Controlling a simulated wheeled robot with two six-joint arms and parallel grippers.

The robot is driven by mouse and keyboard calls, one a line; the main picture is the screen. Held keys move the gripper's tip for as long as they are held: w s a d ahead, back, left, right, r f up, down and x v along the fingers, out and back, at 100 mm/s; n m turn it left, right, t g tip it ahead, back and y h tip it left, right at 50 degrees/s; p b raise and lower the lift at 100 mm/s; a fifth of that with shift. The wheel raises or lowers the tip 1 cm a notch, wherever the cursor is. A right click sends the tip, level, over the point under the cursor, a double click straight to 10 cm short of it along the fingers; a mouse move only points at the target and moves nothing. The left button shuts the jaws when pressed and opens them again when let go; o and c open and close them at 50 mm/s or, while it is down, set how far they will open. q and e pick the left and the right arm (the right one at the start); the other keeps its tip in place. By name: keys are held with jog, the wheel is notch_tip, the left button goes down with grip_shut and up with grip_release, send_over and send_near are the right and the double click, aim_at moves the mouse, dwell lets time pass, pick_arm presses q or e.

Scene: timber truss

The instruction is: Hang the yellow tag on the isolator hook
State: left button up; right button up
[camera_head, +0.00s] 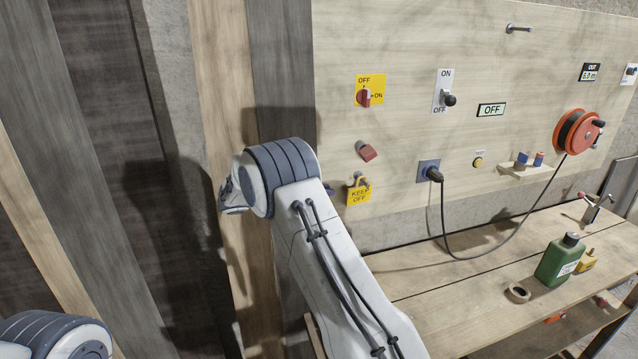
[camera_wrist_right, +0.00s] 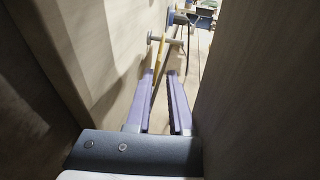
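The yellow tag (camera_head: 359,195), marked KEEP OFF, hangs upright on the board, just right of my right wrist. In the right wrist view a thin yellow strip (camera_wrist_right: 161,62), apparently the tag edge-on, hangs by a grey peg with a round head (camera_wrist_right: 164,40). My right gripper (camera_wrist_right: 160,76) is open, its two purple fingers pointing at the strip. The strip's lower part lies in line with the gap; I cannot tell contact. In the head view this gripper is mostly hidden behind my arm. The yellow isolator plate (camera_head: 370,90) with its red knob is above. My left gripper is out of view.
A socket with black plug (camera_head: 433,174) is to the right. The bench (camera_head: 450,285) below holds a green bottle (camera_head: 560,260) and tape roll (camera_head: 518,293). Timber posts (camera_head: 220,60) stand close on the left.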

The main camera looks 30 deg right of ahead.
aim_at(353, 188)
jog(key=d+p, duration=0.1)
jog(key=d, duration=0.2)
jog(key=d+f+p, duration=0.1)
jog(key=d, duration=0.2)
jog(key=d+p, duration=0.2)
jog(key=shift+s+d+f, duration=0.2)
jog(key=shift+d+f, duration=0.05)
jog(key=shift+d, duration=0.15)
jog(key=shift+d+f, duration=0.25)
jog(key=shift+d, duration=0.35)
grip_shut()
jog(key=shift+o, duration=0.3)
grip_release()
